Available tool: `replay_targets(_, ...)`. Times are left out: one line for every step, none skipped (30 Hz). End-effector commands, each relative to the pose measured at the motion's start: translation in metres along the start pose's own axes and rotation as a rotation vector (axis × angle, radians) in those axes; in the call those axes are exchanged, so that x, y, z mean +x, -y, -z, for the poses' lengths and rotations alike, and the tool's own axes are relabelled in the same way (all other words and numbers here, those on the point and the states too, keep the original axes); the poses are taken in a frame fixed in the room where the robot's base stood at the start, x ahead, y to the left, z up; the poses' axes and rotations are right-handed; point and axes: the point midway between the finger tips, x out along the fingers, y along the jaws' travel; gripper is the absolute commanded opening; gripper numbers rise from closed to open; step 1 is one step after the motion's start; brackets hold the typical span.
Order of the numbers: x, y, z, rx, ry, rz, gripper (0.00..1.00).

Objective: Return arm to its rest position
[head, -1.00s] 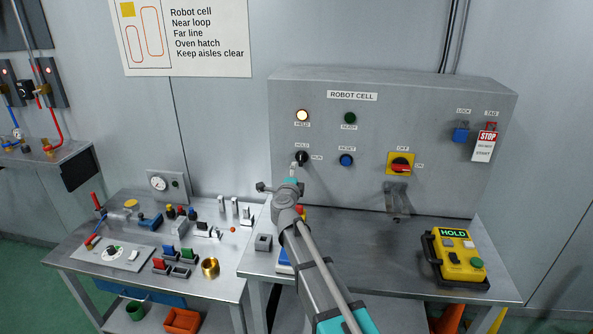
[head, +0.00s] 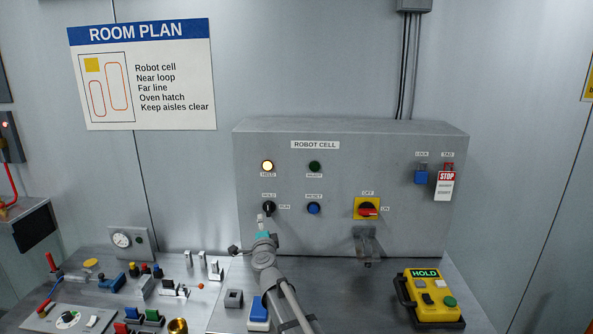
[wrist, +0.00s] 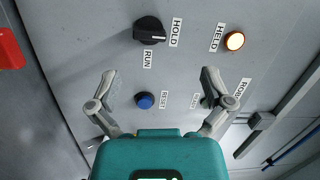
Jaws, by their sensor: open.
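My gripper (head: 262,221) is in front of the grey robot cell panel (head: 400,155), just below the black HOLD/RUN knob (head: 269,208). In the wrist view my gripper (wrist: 160,82) has its two fingers spread wide with nothing between them but the panel behind. There the HOLD/RUN knob (wrist: 149,30) lies beyond the fingertips, apart from them. The blue RESET button (wrist: 145,101) shows between the fingers. My arm reaches up from the bottom of the head view to the panel.
The amber HELD lamp (head: 267,166) is lit. A yellow pendant (head: 431,299) reading HOLD stands on the bench at right. A red rotary switch (head: 367,208) is on the panel, above a bracket (head: 366,246). Small parts crowd the left bench (head: 215,292).

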Motion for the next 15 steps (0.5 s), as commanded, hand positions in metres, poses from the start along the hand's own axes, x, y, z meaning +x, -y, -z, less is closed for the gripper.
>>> replay_targets(-0.006,-0.001,0.004,-0.039,0.038,0.008,1.0)
replay_targets(-0.008,-0.001,0.005,-0.067,0.066,0.012,1.0)
replay_targets(-0.011,-0.002,0.005,-0.104,0.105,0.015,1.0)
replay_targets(-0.014,-0.004,0.006,-0.133,0.135,0.017,1.0)
replay_targets(-0.017,-0.005,0.007,-0.162,0.164,0.016,1.0)
replay_targets(-0.021,-0.009,0.007,-0.201,0.204,0.014,1.0)
replay_targets(-0.025,-0.011,0.008,-0.23,0.234,0.011,1.0)
replay_targets(-0.028,-0.014,0.009,-0.26,0.262,0.006,1.0)
replay_targets(-0.034,-0.019,0.009,-0.298,0.303,-0.002,1.0)
replay_targets(-0.038,-0.023,0.01,-0.327,0.332,-0.01,1.0)
replay_targets(-0.042,-0.027,0.012,-0.356,0.36,-0.019,1.0)
replay_targets(-0.048,-0.034,0.013,-0.394,0.4,-0.033,1.0)
replay_targets(-0.053,-0.038,0.015,-0.422,0.429,-0.045,1.0)
replay_targets(-0.058,-0.044,0.017,-0.45,0.457,-0.059,1.0)
replay_targets(-0.065,-0.051,0.019,-0.486,0.496,-0.08,1.0)
